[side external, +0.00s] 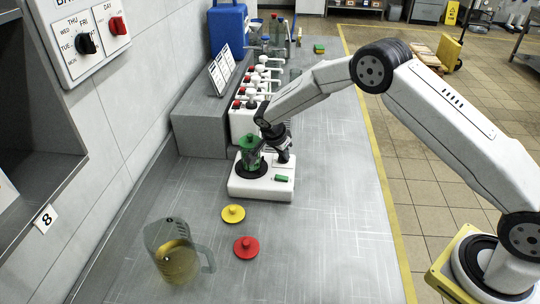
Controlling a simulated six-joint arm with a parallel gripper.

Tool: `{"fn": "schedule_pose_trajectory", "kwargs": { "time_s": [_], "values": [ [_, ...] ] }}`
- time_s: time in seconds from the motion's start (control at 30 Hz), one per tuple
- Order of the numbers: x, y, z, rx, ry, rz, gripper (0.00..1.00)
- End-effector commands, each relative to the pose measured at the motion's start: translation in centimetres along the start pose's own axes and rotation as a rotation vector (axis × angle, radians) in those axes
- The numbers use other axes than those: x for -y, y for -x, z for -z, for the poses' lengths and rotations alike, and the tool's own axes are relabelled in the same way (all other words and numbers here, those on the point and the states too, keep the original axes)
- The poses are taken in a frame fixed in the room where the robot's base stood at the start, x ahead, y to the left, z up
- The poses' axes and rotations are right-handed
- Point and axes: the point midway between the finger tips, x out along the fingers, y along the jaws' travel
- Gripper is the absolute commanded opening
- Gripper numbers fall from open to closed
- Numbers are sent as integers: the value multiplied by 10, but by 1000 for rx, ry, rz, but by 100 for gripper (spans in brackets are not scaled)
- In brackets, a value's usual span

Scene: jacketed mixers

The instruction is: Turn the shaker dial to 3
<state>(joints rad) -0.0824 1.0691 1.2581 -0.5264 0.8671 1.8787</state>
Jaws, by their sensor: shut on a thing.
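The shaker (262,190) is a low white box on the grey bench, with a black round plate and a small green patch (281,178) on its top. A clear vessel with a green lid (247,143) stands on the black plate. My gripper (283,158) points down at the right part of the shaker's top, just right of the vessel and behind the green patch. It is shut on the shaker dial, which my fingers hide. The dial's marks and its setting cannot be read in this view.
A yellow lid (233,214), a red lid (246,247) and a clear jug of yellowish liquid (176,262) are on the bench in front. A row of white units with red knobs (241,104) stands behind. The bench's right side is clear.

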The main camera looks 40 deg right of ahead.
Motion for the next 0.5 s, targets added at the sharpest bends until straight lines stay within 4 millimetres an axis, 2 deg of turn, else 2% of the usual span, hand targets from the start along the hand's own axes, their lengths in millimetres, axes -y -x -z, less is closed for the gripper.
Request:
{"fn": "schedule_pose_trajectory", "kwargs": {
  "time_s": [0.37,0.4,0.47,0.5],
  "values": [
    [-1,-1,-2,3,-6,-5,0],
    [-1,-1,-2,3,-5,-5,21],
    [-1,-1,-2,3,-5,-5,40],
    [-1,-1,-2,3,-5,-5,52]
  ]
}}
